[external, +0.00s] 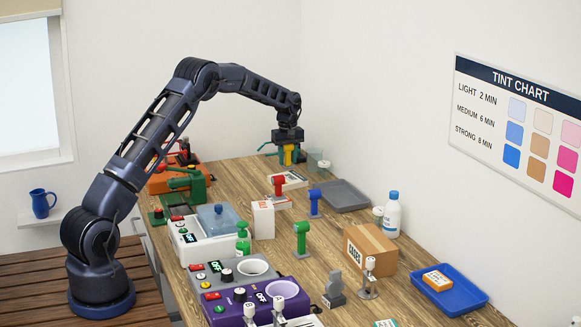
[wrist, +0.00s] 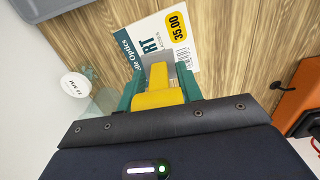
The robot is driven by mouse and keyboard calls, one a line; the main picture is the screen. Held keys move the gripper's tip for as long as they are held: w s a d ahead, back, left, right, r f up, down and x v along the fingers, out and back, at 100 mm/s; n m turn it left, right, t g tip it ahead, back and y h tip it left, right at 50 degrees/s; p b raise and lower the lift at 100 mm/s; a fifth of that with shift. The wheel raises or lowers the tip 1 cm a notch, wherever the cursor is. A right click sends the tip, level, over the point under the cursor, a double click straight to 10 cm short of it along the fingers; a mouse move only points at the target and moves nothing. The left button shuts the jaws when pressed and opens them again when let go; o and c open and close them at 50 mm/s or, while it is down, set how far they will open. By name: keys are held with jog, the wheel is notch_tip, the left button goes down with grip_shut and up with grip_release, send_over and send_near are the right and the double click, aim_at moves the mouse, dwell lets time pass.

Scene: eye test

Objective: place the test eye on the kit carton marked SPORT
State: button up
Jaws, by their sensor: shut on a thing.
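My gripper (external: 288,158) hangs over the far end of the bench, with teal fingers (wrist: 160,95) shut on a yellow test eye (wrist: 158,84). The eye's grey plate (wrist: 184,70) shows beyond the fingers in the wrist view. The white and teal kit carton (wrist: 146,36) lies flat there, with "RT" and 35.00 readable; the eye and fingers hide the rest of its name. The carton also shows below my gripper in the external view (external: 293,178). The eye overlaps the carton's near edge in the wrist view; I cannot tell whether they touch.
Red (external: 279,182), blue (external: 314,203) and green (external: 302,238) posts stand nearer. An orange machine (wrist: 302,98) is opposite. A cardboard box (external: 372,245) stands farther right.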

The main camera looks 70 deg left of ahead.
aim_at(288, 165)
jog(key=shift+f, duration=1.95)
jog(key=shift+f, duration=0.1)
jog(key=o, duration=1.1)
